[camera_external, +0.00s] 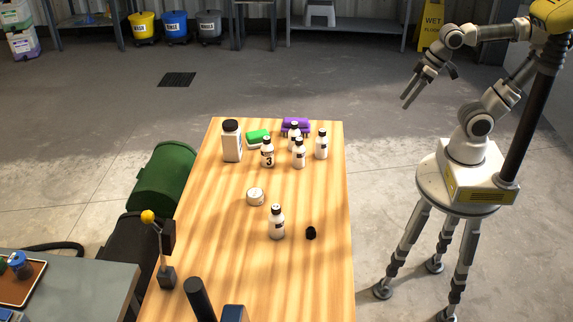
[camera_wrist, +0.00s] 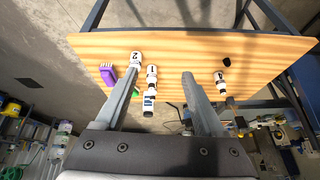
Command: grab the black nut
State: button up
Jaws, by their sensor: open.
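The black nut (camera_external: 311,232) is a small dark piece lying on the striped wooden table (camera_external: 300,280), near its right edge in the outside view. It stands clear of the small white bottle (camera_external: 277,223) to its left. In the wrist view the nut (camera_wrist: 227,62) is at the upper right, just above the bottle marked 4 (camera_wrist: 222,86). My gripper (camera_external: 411,100) is open and empty, raised off the table's far right side, well away from the nut. In the wrist view its two fingers (camera_wrist: 161,75) are spread wide.
Several white bottles (camera_external: 267,153), a larger white bottle (camera_external: 232,142), a green sponge (camera_external: 257,138) and a purple brush (camera_external: 296,125) crowd the far end. A round white tin (camera_external: 256,196) sits mid-table. A yellow-knobbed lever (camera_external: 149,217) stands near left. Table around the nut is clear.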

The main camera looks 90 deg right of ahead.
jog(key=w+a+r+m+g+p, duration=0.1)
jog(key=w+a+r+m+g, duration=0.25)
jog(key=w, duration=0.55)
jog(key=m+g+y+p, duration=0.2)
jog(key=m+p, duration=0.1)
jog(key=m, duration=0.8)
send_over(311, 232)
jog(key=d, duration=0.4)
notch_tip(311, 232, down, 14)
jog(key=a+f+b, duration=0.1)
jog(key=f, duration=0.4)
jog(key=f+b, duration=0.1)
jog(key=f, duration=0.5)
jog(key=a+f+b, duration=0.1)
jog(key=f+b, duration=0.1)
jog(key=f, duration=0.4)
jog(key=shift+a, duration=0.35)
grip_shut()
